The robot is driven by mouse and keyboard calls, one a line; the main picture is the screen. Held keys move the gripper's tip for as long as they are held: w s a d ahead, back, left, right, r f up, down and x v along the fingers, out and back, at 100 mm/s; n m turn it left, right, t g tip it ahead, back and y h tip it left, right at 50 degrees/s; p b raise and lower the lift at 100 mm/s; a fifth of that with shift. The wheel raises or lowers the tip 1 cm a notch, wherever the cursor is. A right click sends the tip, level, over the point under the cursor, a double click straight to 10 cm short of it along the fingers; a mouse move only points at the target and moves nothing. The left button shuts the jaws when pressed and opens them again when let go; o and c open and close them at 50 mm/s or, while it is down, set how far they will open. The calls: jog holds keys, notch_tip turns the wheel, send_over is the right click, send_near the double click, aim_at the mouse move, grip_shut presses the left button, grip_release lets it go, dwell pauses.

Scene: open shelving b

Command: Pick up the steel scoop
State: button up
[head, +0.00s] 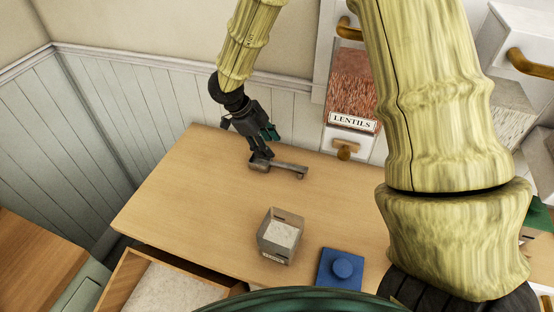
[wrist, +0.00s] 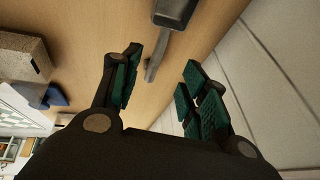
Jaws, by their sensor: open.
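The steel scoop (head: 285,168) lies flat on the wooden counter toward its back, its bowl on the left and its handle reaching right. In the wrist view the grey scoop bowl (wrist: 175,12) is at the top edge, partly cut off, and the thin handle runs down toward the space between the fingertips. My gripper (head: 262,146) is open and empty just above and behind the scoop, near its bowl end in the head view. In the wrist view its two green-padded fingers (wrist: 160,62) are spread to either side of the handle's line. I cannot tell the exact height gap.
A grey box with pale contents (head: 281,237) and a blue lid with a knob (head: 341,268) stand nearer the counter's front. A lentils dispenser (head: 352,100) is at the back wall. An open drawer (head: 125,285) is at front left. The counter's left part is clear.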

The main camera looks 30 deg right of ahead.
aim_at(283, 163)
jog(key=b+x, duration=0.1)
jog(key=x, duration=0.1)
jog(key=b+x, duration=0.1)
jog(key=b, duration=0.1)
jog(key=b+x, duration=0.2)
jog(key=shift+s+d+f, duration=0.2)
jog(key=shift+s+d, duration=0.1)
jog(key=shift+d, duration=0.1)
jog(key=b+x, duration=0.3)
jog(key=b, duration=0.1)
jog(key=shift+f, duration=0.45)
jog(key=shift+s+d+f+b, duration=0.2)
jog(key=shift+d+f+b, duration=0.1)
jog(key=shift+f+b, duration=0.25)
jog(key=shift+c, duration=0.4)
grip_shut()
